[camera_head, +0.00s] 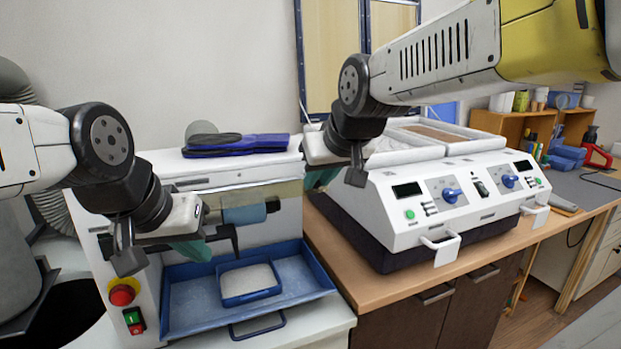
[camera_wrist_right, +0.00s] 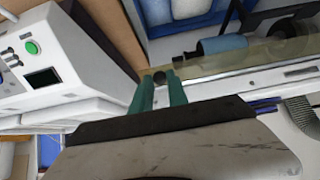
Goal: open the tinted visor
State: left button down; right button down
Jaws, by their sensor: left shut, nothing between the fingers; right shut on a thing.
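The tinted visor (camera_head: 262,193) is a see-through yellowish panel across the front of the white machine at the left, above and partly over a blue roller (camera_head: 245,214). It also shows in the right wrist view as a tinted strip (camera_wrist_right: 240,63). My right gripper (camera_head: 320,178) is at the visor's right end. In the right wrist view its green fingers (camera_wrist_right: 160,84) are shut on a small dark knob (camera_wrist_right: 159,77) at the visor's edge. My left gripper (camera_head: 190,250) is shut and empty in front of the machine, left of the roller. My right arm partly hides the visor's right end.
A blue tray (camera_head: 180,312) with a smaller white-filled blue tray (camera_head: 250,298) lies below the roller. A red stop button (camera_head: 122,293) is at the machine's left. Blue-black insoles (camera_head: 235,146) lie on its top. A white press unit (camera_head: 400,225) stands close at the right.

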jog(key=shift+r, duration=0.15)
jog(key=g, duration=0.2)
jog(key=r+g+h, duration=0.1)
jog(key=g, duration=0.1)
jog(key=w+r+g, duration=0.1)
jog(key=shift+w+a+g+h, duration=0.1)
jog(key=shift+a+g+h, duration=0.15)
jog(key=shift+g+h, duration=0.15)
jog(key=g, duration=0.1)
jog(key=w+g+h, duration=0.1)
jog(key=g, duration=0.1)
jog(key=r+g, duration=0.1)
jog(key=g, duration=0.1)
jog(key=shift+w+a+h, duration=0.25)
jog(key=shift+h, duration=0.15)
jog(key=shift+g, duration=0.3)
jog(key=c, duration=1.3)
grip_release()
